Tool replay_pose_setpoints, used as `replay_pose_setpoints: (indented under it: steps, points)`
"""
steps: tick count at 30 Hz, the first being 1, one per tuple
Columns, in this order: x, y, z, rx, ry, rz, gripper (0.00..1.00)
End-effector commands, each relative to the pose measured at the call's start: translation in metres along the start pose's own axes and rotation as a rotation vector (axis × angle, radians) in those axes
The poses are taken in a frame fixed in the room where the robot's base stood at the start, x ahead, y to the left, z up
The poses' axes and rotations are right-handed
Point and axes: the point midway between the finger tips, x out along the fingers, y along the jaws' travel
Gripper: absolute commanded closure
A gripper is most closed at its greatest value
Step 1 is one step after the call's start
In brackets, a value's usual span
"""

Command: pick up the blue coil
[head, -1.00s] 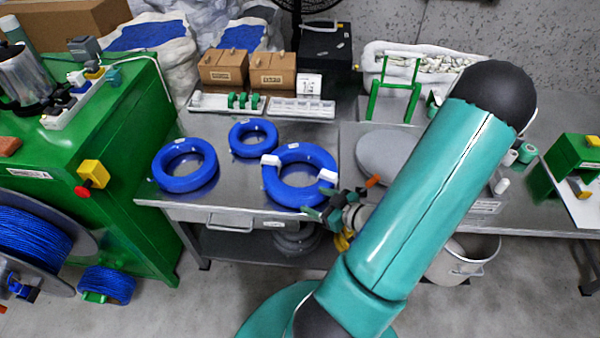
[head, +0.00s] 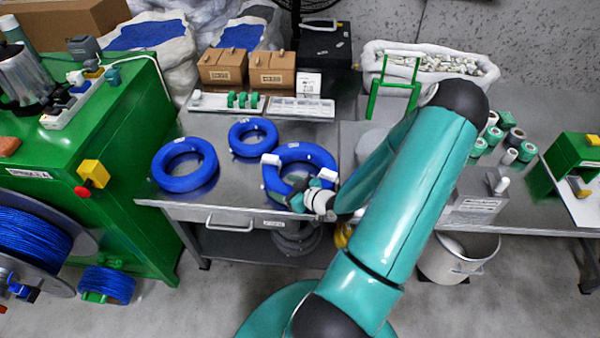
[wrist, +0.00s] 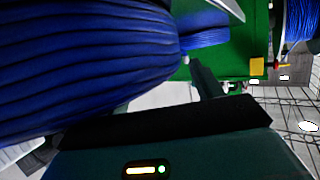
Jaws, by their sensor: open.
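Three blue coils lie on the metal table in the head view. The right one (head: 300,152) has white ties (head: 270,160). The others are at the left (head: 184,165) and at the back (head: 253,138). My gripper (head: 305,192) is open at the front right edge of the tied coil, partly covering it. In the wrist view a blue coil (wrist: 80,60) fills the upper left, very close to the gripper. One dark finger (wrist: 207,82) shows right of it. I cannot tell whether the fingers touch the coil.
A green cabinet (head: 100,150) with a red button stands left of the table (head: 225,185). Brown boxes (head: 222,68) and a white tray (head: 225,103) are behind the coils. A grey bucket (head: 455,262) is below at the right. A green stand (head: 395,95) is at the back.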

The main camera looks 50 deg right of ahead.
Motion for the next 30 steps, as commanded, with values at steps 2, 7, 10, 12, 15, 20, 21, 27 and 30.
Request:
replay_pose_setpoints:
  steps: [2,7,10,12,15,20,21,27,30]
  points:
    - [0.0032,0.0001,0.0000,-0.001,0.000,0.000,0.35]
    - [0.0030,0.0003,-0.0001,-0.001,0.000,0.000,0.35]
    - [0.0028,0.0003,-0.0001,-0.001,0.000,0.000,0.52]
    - [0.0028,0.0001,0.0000,-0.001,0.000,0.000,0.66]
    - [0.0027,-0.0001,0.0003,0.000,-0.001,0.000,0.86]
    - [0.0024,-0.0003,0.0011,0.002,-0.003,0.000,1.00]
    - [0.0023,-0.0002,0.0013,0.003,-0.004,0.000,1.00]
    - [0.0024,0.0004,0.0002,0.000,-0.001,0.001,1.00]
    - [0.0023,0.0006,0.0008,0.001,-0.002,0.002,1.00]
